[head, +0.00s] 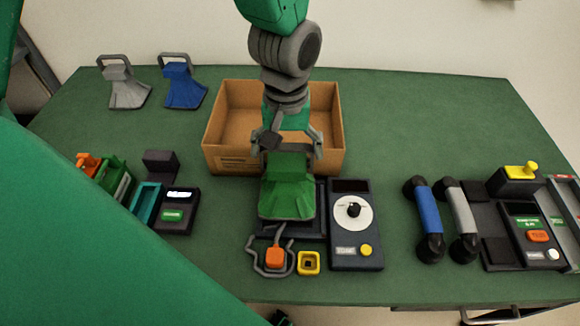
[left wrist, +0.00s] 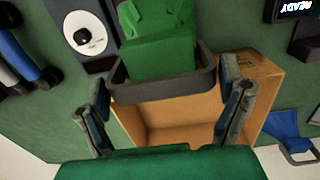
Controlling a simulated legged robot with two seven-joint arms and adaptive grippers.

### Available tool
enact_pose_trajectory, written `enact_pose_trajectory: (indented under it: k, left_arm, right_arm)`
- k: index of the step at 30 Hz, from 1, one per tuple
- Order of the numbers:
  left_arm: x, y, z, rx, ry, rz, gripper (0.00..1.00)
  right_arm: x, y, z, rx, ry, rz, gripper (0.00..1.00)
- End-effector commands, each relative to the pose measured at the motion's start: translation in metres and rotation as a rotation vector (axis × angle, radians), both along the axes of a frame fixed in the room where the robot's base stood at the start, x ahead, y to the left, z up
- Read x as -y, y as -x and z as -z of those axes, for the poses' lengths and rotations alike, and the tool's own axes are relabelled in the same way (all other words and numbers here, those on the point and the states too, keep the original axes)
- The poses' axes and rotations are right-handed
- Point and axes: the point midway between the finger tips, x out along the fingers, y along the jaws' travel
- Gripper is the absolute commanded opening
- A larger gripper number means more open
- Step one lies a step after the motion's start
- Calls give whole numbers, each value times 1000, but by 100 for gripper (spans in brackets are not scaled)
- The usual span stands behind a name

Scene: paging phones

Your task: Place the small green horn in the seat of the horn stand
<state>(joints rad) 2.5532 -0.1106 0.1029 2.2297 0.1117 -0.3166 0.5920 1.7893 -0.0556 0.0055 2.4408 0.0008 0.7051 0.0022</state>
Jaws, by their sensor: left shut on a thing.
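The small green horn (head: 287,195) hangs in my left gripper (head: 287,145) in the middle of the head view, its flared mouth toward the front. My left gripper is shut on the horn's dark grey handle. The left wrist view shows the green horn body (left wrist: 162,45) and handle (left wrist: 165,87) between the two fingers (left wrist: 165,105). A dark flat stand with a raised rim (head: 321,215), apparently the horn stand, lies below and behind the horn, beside the dial box. The horn hides most of it, so I cannot tell whether they touch. My right gripper is not in view.
A cardboard box (head: 222,130) stands behind the horn. A dial box (head: 356,245) is close on its right. An orange plug (head: 275,257) and yellow socket (head: 308,263) lie in front. Grey (head: 127,92) and blue (head: 181,85) horns stand back left. Handsets (head: 429,220) lie right.

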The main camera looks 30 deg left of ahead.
Motion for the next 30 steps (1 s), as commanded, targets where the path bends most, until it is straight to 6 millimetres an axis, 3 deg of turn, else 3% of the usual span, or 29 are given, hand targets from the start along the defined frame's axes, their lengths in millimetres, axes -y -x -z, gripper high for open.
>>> enact_pose_trajectory:
  k: [9,17,18,19,30]
  left_arm:
    - [4,0,39,2,-5,2,37]
    - [-1,-1,47,-1,3,3,38]
    - [-2,0,48,-4,3,3,96]
    - [-2,0,48,-4,3,3,100]
    - [3,0,37,2,-4,1,100]
  right_arm:
    - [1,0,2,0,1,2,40]
    - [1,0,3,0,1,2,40]
    - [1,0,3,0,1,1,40]
    - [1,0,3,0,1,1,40]
    - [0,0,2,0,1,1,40]
